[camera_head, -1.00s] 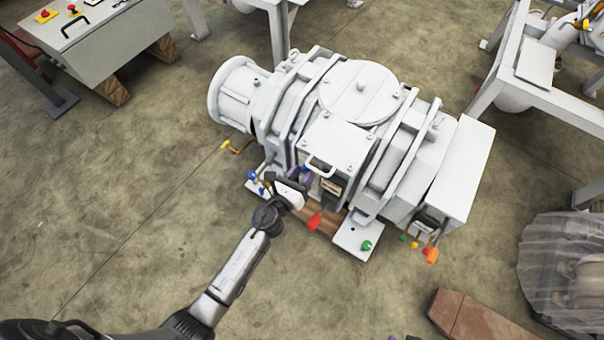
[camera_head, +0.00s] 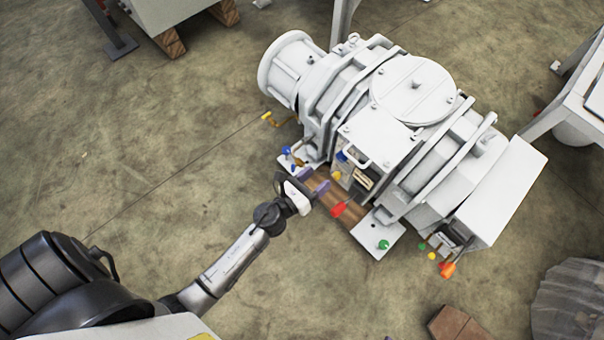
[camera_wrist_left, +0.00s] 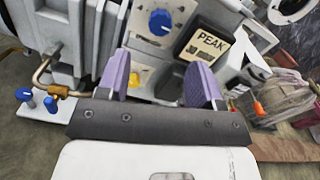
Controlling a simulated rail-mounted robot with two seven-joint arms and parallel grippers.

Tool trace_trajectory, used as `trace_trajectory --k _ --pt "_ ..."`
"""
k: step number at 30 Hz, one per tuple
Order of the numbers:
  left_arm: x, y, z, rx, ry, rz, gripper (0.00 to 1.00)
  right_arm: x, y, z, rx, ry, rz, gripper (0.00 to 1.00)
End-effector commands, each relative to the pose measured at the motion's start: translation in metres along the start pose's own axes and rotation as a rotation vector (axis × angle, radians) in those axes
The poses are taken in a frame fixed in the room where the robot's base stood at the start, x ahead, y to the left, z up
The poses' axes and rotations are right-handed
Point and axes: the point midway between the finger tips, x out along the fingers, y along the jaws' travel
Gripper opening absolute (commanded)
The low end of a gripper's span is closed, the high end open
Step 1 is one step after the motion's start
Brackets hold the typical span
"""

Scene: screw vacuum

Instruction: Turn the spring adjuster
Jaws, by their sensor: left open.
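The white vacuum machine (camera_head: 415,90) stands in the middle of the head view. Its front panel carries a blue knob (camera_wrist_left: 160,22), a PEAK label (camera_wrist_left: 209,42) and a yellow knob (camera_wrist_left: 136,80) in the wrist view. The blue knob also shows small in the head view (camera_head: 342,156). I cannot tell for sure which control is the spring adjuster. My left gripper (camera_head: 314,180) is open and empty in front of the panel, apart from it. Its purple pads (camera_wrist_left: 160,84) show in the wrist view with the blue knob beyond the gap. My right gripper is out of view.
Blue-handled valves (camera_wrist_left: 38,98) are left of the panel. A brown block (camera_head: 458,323) lies at lower right.

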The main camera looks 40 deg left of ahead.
Motion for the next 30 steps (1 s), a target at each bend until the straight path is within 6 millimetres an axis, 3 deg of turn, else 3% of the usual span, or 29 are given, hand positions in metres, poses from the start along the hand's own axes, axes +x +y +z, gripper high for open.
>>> trace_trajectory --k 6,12,30 --pt "-0.035 0.0 -0.001 -0.003 0.001 0.001 0.6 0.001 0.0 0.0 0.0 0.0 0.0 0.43" --pt "-0.05 0.0 0.0 -0.001 0.0 0.001 0.6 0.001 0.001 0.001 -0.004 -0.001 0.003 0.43" --pt "-0.054 0.0 0.0 0.0 -0.001 0.0 0.6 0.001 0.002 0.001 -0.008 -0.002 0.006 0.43"
